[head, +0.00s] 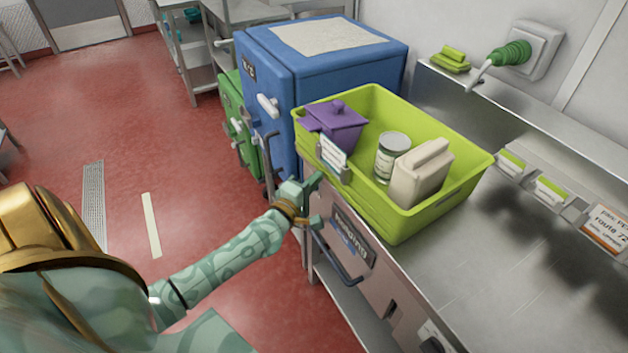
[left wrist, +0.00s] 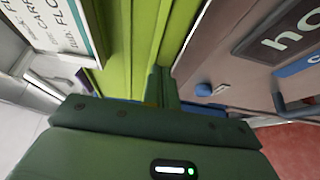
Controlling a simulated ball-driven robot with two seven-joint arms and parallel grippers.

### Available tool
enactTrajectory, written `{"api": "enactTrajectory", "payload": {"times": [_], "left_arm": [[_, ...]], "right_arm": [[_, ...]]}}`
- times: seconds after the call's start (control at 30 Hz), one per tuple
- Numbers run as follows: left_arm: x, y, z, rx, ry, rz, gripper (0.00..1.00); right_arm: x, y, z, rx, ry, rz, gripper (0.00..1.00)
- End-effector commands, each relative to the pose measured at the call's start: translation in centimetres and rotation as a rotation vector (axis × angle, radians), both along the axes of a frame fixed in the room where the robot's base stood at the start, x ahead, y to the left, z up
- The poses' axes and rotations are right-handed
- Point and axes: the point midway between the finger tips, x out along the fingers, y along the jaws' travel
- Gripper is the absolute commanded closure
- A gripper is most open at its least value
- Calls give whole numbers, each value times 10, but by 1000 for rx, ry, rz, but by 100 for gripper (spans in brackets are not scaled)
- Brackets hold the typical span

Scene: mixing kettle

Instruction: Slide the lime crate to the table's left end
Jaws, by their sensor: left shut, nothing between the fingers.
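The lime crate (head: 400,222) stands upright on the steel table (head: 480,270), toward its left end, close to the blue cabinet. It holds a purple lidded box (head: 336,122), a jar with a pale lid (head: 391,155) and a beige carton (head: 420,172). A white label card (head: 333,153) is clipped on its front wall. My left gripper (head: 314,188) is shut and empty at the crate's front left, below the card. In the left wrist view the shut fingers (left wrist: 160,87) point along the crate's lime wall (left wrist: 130,45); I cannot tell whether they touch it. My right gripper is out of view.
A drawer front with a dark bar handle (head: 335,255) is below the crate. The tabletop right of the crate is bare.

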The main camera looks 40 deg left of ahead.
Motion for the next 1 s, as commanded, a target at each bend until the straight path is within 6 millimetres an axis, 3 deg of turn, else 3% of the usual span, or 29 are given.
{"api": "enactTrajectory", "payload": {"times": [0.27,0.5,1.0], "left_arm": [[2,-2,1,-1,-1,0,100],[22,-19,2,-1,-2,-1,100],[21,-21,1,1,0,-1,100]], "right_arm": [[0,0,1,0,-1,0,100],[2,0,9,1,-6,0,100],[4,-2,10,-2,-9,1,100]]}}
